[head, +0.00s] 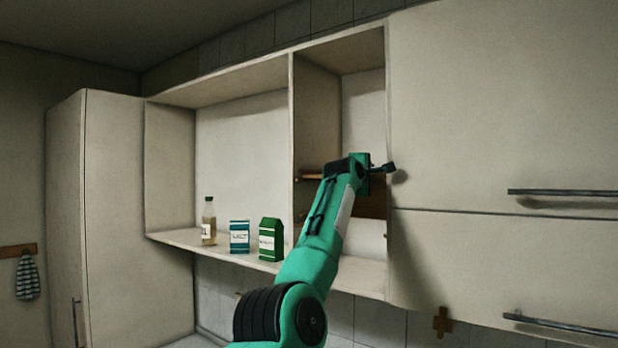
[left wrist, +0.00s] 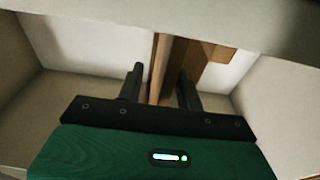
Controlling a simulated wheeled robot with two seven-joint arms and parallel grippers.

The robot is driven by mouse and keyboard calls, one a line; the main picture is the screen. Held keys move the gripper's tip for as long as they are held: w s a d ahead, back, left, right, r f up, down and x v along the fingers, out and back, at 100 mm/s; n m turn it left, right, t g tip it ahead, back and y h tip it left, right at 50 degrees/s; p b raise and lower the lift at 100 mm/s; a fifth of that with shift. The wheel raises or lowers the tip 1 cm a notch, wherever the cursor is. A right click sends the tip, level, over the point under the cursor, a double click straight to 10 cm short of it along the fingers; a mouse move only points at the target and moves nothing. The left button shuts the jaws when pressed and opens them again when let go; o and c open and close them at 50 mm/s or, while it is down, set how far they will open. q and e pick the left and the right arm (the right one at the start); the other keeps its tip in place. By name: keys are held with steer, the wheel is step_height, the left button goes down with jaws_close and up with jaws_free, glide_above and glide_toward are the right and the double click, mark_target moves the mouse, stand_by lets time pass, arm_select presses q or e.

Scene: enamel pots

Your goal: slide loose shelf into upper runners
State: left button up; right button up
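The loose shelf (head: 372,205) is a brown wooden board inside the narrow open compartment of the wall cabinet. My arm hides much of it; its lighter edge shows left of the arm. In the left wrist view the board (left wrist: 161,62) runs between the two dark fingers of my left gripper (left wrist: 160,84). The fingers stand apart, with a visible gap beside the board, so the gripper looks open around its edge. I cannot make out the upper runners clearly, nor whether the board rests on any. My right gripper is in neither view.
A bottle (head: 208,222), a blue-and-white box (head: 239,236) and a green carton (head: 271,240) stand on the cabinet floor left of the divider (head: 316,115). Closed doors with bar handles (head: 562,192) lie to the right. A tall cupboard (head: 120,215) stands at left.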

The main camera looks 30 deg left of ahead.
arm_select(q)
steer(key=shift+s+f, duration=0.15)
steer(key=s+b, duration=1.2)
steer(key=s, duration=0.1)
steer(key=shift+s, duration=0.25)
steer(key=shift+a, duration=0.1)
